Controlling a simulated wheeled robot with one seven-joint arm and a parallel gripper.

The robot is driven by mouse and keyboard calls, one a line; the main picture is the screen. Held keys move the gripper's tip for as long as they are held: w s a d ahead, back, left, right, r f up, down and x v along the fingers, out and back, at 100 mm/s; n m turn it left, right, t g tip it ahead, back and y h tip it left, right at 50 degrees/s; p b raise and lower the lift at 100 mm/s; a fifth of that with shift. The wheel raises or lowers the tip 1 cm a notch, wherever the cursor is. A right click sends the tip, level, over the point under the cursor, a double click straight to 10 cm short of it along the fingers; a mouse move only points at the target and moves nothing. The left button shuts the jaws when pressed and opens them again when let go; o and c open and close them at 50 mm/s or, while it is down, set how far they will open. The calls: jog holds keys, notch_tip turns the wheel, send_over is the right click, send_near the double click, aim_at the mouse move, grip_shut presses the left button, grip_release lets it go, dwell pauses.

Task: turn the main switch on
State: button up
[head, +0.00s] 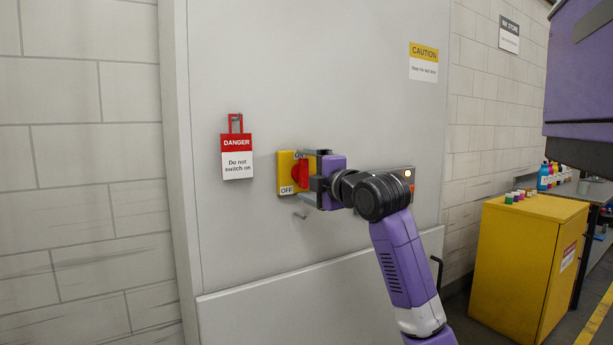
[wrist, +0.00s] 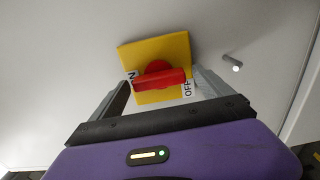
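The main switch is a yellow plate (head: 284,182) with a red rotary handle (head: 301,174) on a grey cabinet door. My gripper (head: 307,174) is at the switch, fingers apart, one above and one below the handle. The wrist view shows my gripper (wrist: 164,83) with a finger beyond each handle end; contact is unclear.
A bare peg (head: 300,215) sticks out just below the switch. A lit indicator (head: 408,173) is to the right. A yellow cabinet (head: 518,265) stands at right.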

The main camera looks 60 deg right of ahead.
jog(key=b+v, duration=0.1)
jog(key=v, duration=0.6)
jog(key=shift+s+a, duration=0.2)
jog(key=shift+s, duration=0.15)
dwell(0.5)
